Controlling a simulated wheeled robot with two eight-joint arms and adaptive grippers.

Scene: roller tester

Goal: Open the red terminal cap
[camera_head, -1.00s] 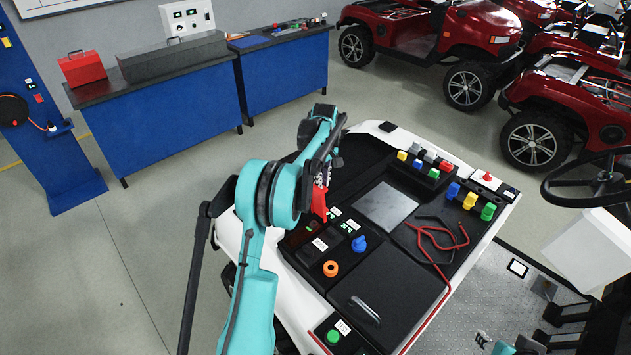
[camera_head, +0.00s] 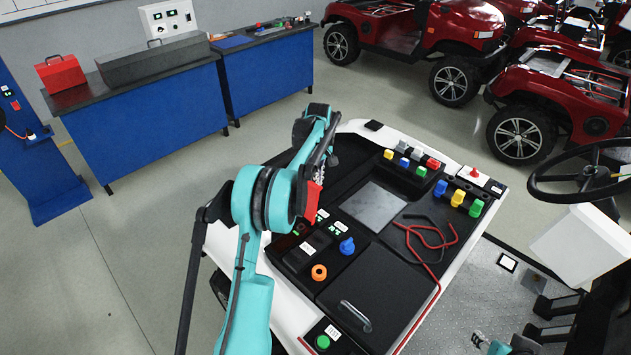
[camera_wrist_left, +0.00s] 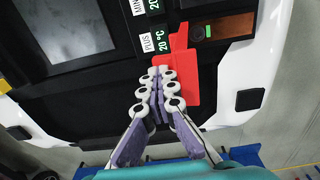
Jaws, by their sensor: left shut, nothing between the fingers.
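The red terminal cap (camera_head: 314,197) stands at the left side of the black console, partly hidden by my gripper in the head view. In the left wrist view the red cap (camera_wrist_left: 187,78) is a tall red plate just right of my fingers. My left gripper (camera_wrist_left: 159,72) is shut and empty, its fingertips beside the cap's left edge; I cannot tell whether they touch it. In the head view my left gripper (camera_head: 320,176) is seen edge-on above the console.
Near the cap are small green displays (camera_wrist_left: 163,42), a blue knob (camera_head: 347,246) and an orange ring (camera_head: 319,272). Red and black leads (camera_head: 430,237) lie on the console's right. A steering wheel (camera_head: 580,178) stands at the far right. Blue workbenches (camera_head: 150,130) are behind.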

